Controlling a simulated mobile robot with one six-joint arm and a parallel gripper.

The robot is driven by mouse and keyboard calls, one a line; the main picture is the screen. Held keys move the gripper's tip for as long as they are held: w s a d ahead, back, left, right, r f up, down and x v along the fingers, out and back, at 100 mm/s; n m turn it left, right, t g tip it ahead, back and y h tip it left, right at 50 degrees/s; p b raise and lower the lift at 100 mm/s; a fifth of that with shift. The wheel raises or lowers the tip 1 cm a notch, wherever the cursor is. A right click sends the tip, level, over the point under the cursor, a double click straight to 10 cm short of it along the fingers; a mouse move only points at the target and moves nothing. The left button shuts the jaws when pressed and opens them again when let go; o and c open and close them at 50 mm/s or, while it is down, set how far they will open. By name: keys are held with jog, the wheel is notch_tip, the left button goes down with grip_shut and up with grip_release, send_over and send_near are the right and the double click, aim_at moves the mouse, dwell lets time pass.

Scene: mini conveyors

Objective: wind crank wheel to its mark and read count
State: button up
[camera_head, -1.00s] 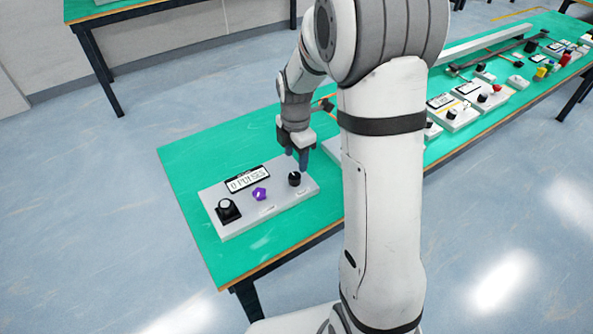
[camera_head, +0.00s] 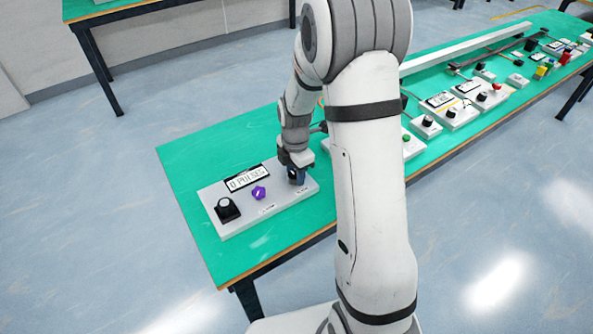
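A pale control panel (camera_head: 245,217) lies on the near end of the green table. Its display (camera_head: 247,178) seems to read "0 PULSES", in small print. I cannot tell for sure which part is the crank wheel, and no mark can be made out. My gripper (camera_head: 297,178) points down at the panel's right end, over the small black knob there, which it mostly hides. Whether the fingers grip it cannot be told.
The green table (camera_head: 187,160) is bare around the panel's left and back. Another panel with a green button (camera_head: 407,138) is partly behind my arm. Several small devices and a long white rail (camera_head: 470,47) stand farther along the table.

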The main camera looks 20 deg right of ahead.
jog(key=c, duration=0.6)
jog(key=shift+c, duration=0.2)
